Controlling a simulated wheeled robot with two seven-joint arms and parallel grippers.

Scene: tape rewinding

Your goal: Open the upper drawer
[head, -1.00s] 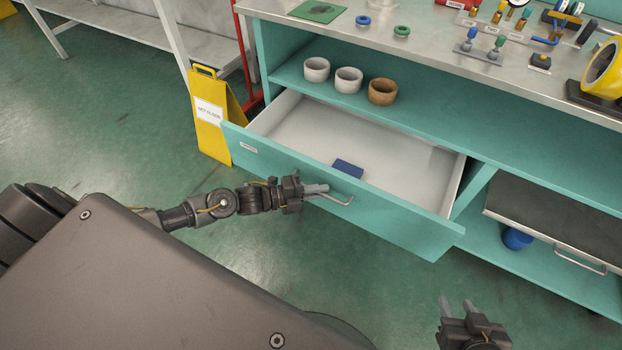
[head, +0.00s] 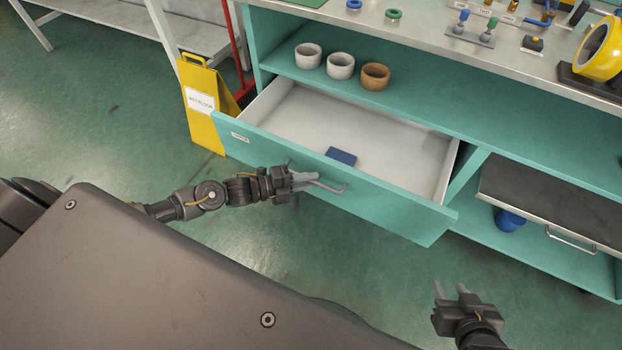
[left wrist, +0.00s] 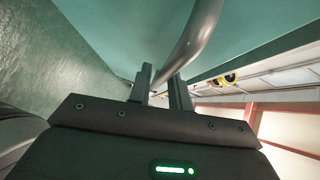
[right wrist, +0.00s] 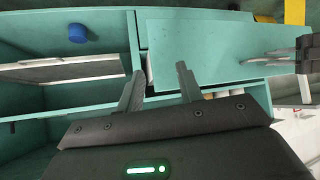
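The upper drawer (head: 330,194) of the teal workbench stands pulled well out, its pale inside showing. A small dark blue box (head: 341,156) lies in it. A bent metal handle (head: 328,188) is on the drawer front; it shows large in the left wrist view (left wrist: 198,35). My left gripper (head: 305,181) is at the left part of the handle. Its fingers (left wrist: 162,88) lie on either side of the bar, close together, and appear shut on it. My right gripper (head: 450,290) is open and empty, below and right of the drawer; its spread fingers show in the right wrist view (right wrist: 158,84).
Three cups (head: 340,66) stand on the shelf behind the drawer. A yellow wet-floor sign (head: 203,122) stands close to the drawer's left end. A dark tray (head: 555,205) and a blue container (head: 509,220) are at the right. The floor before the drawer is clear.

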